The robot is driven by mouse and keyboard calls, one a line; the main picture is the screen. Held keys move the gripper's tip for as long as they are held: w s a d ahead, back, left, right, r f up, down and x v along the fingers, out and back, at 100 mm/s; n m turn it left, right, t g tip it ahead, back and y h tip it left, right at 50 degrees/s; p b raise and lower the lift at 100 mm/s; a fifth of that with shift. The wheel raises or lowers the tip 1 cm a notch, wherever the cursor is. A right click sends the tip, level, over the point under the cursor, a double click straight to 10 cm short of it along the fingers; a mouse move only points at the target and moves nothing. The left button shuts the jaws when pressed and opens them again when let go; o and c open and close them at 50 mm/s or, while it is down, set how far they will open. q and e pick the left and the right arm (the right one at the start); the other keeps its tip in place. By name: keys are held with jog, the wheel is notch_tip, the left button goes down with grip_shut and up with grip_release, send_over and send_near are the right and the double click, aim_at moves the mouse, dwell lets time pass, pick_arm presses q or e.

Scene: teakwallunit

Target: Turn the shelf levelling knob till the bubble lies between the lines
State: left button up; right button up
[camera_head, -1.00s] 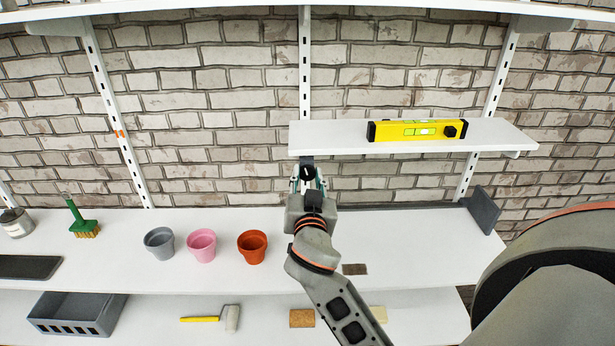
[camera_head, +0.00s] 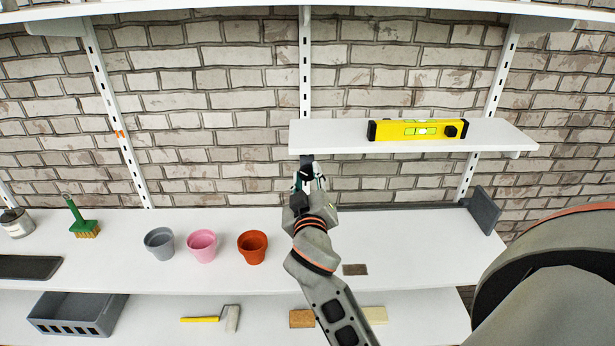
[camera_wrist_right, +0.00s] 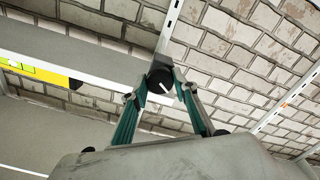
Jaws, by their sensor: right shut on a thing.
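The yellow spirit level (camera_head: 418,130) lies on the small upper white shelf (camera_head: 340,139). Its green vial (camera_head: 421,131) faces me, but the bubble is too small to place against the lines. In the right wrist view only an end of the level (camera_wrist_right: 38,72) shows. The black levelling knob (camera_head: 307,160) sits under the shelf's left end at the upright. In the right wrist view the knob (camera_wrist_right: 160,80) has a white mark. My right gripper (camera_head: 308,178) reaches up from below and is shut on the knob, its fingers at both sides. My left gripper is out of view.
Grey, pink and orange pots (camera_head: 252,246) stand on the white worktop (camera_head: 400,235) to the left of my arm. A green brush (camera_head: 84,222) is further left. A grey slab (camera_head: 483,210) leans at the right end. Worktop around my arm is mostly clear.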

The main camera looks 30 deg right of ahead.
jog(key=n, duration=0.3)
jog(key=shift+n, duration=2.1)
jog(key=o, duration=1.1)
